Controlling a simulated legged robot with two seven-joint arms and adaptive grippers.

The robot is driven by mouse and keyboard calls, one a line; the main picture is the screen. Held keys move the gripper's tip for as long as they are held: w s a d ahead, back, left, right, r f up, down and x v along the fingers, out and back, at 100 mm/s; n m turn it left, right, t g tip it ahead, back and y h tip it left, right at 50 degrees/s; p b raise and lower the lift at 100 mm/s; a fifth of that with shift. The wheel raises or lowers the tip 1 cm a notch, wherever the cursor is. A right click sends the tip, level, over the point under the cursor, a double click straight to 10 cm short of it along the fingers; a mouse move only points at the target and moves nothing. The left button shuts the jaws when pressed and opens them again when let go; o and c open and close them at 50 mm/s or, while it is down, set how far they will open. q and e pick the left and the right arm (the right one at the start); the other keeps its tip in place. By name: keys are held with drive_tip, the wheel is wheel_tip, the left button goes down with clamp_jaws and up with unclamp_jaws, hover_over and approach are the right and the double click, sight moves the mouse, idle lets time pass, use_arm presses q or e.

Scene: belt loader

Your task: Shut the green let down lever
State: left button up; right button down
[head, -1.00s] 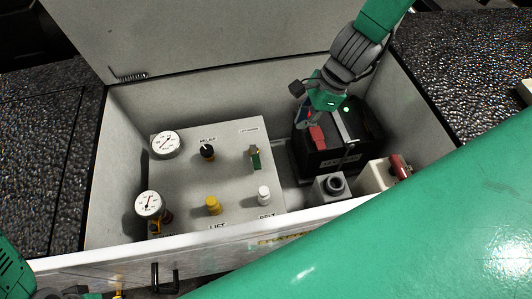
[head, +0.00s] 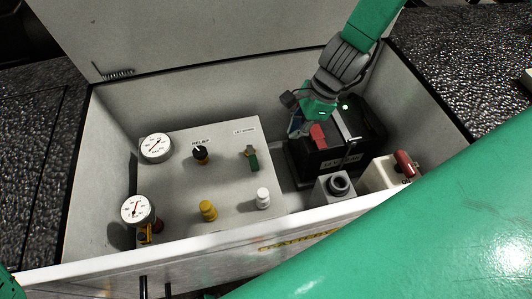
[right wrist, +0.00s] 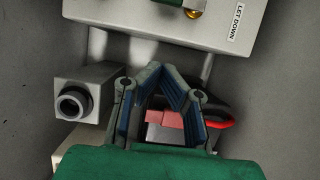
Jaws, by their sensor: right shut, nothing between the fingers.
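The green let down lever (head: 254,162) sits at the right of the grey control panel (head: 225,190), below the LET DOWN label (head: 244,131). Its green handle points toward the front of the box. In the right wrist view only part of the lever (right wrist: 192,4) shows at the top edge, beside the label. My right gripper (head: 296,124) is shut and empty. It is inside the box, above the black battery and to the right of the lever, apart from it. The right wrist view shows its fingers (right wrist: 167,70) pointing toward the panel. My left gripper is out of view.
The panel carries two gauges (head: 156,148), a black relief knob (head: 200,154), a yellow knob (head: 208,210) and a white knob (head: 263,198). The black battery (head: 350,150) with a red terminal cover stands close by. The open lid (head: 220,35) rises behind.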

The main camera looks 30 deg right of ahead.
sight(252, 159)
drive_tip(key=a+f+b, duration=0.1)
drive_tip(key=a+f, duration=0.1)
drive_tip(key=f, duration=0.1)
drive_tip(key=w+a+f+b, duration=0.1)
drive_tip(key=a+f+b, duration=0.1)
drive_tip(key=f, duration=0.1)
drive_tip(key=a+f+b, duration=0.1)
drive_tip(key=a+f, duration=0.1)
drive_tip(key=f, duration=0.1)
drive_tip(key=shift+w+a+f, duration=0.25)
drive_tip(key=shift+w+a, duration=0.05)
drive_tip(key=shift+w, duration=0.1)
drive_tip(key=shift+w+a+r, duration=0.1)
drive_tip(key=shift+a, duration=0.35)
drive_tip(key=shift+d, duration=0.25)
drive_tip(key=shift+a, duration=0.1)
